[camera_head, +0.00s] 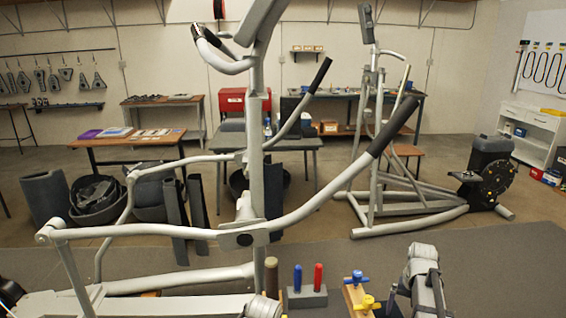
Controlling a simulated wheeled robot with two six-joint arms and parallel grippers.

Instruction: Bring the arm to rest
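My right arm (424,268) shows at the bottom right, bent, with grey links over the dark mat. A dark part beside it may belong to its gripper, but the fingers cannot be made out. I cannot see whether it is open or holds anything. My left gripper is not in view. A large grey elliptical machine (256,150) stands close in front, with long handle bars that have black grips (393,126).
A grey block (306,297) holds blue- and red-handled tools. A wooden block (357,297) with blue and yellow knobs stands beside my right arm. A second elliptical (380,190) stands behind. Tables (130,140) line the back. Dark mat (500,260) is clear at right.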

